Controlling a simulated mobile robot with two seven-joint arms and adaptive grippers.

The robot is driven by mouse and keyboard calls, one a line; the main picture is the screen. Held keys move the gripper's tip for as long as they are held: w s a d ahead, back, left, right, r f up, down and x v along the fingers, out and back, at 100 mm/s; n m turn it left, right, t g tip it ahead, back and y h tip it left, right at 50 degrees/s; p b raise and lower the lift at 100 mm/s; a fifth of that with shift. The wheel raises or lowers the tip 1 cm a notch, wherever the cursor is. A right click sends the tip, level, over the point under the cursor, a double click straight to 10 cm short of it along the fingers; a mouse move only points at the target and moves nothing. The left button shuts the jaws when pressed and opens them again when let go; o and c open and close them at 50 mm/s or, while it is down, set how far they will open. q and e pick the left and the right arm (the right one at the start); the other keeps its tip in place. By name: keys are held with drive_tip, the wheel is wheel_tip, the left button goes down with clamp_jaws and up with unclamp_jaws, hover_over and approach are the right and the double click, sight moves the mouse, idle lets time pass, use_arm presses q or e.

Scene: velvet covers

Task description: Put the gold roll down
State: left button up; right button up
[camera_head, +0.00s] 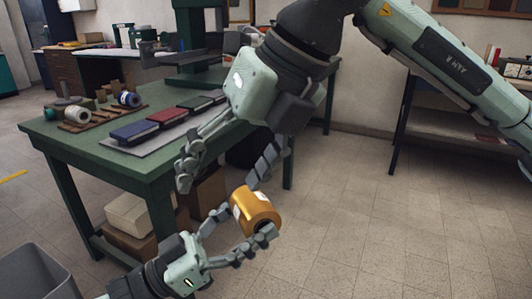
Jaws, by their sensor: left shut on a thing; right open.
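The gold roll (257,208) is a short golden cylinder with a pale patch on one side. My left gripper (247,222), coming in from the lower left, is shut on it and holds it in the air in front of the green table (95,155). My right gripper (219,184) reaches down from the upper right with its fingers spread open. One of its fingers is close to the top of the gold roll; I cannot tell whether they touch. The other finger is near the table's front edge.
On the table, blue, red and green covers (167,115) lie on a grey board. A wooden rack (95,120) with several rolls stands behind them to the left. Boxes (130,213) sit under the table. A grey bin (35,272) is at the lower left. The floor at right is clear.

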sight(252, 195)
drive_tip(key=w+d+h, duration=0.1)
drive_tip(key=w+d+t, duration=0.1)
drive_tip(key=d, duration=0.1)
drive_tip(key=w+d+r+m+t+h, duration=0.1)
drive_tip(key=shift+w+d+h, duration=0.1)
drive_tip(key=shift+d+h, duration=0.2)
drive_tip(key=shift+w+f, duration=0.15)
drive_tip(key=x, duration=1.1)
drive_tip(key=shift+w+f, duration=0.15)
drive_tip(key=shift+w, duration=0.05)
drive_tip(key=c, duration=1.2)
use_arm(q)
drive_tip(key=o, duration=1.4)
drive_tip(key=shift+c, duration=0.2)
use_arm(e)
drive_tip(key=shift+c, duration=0.7)
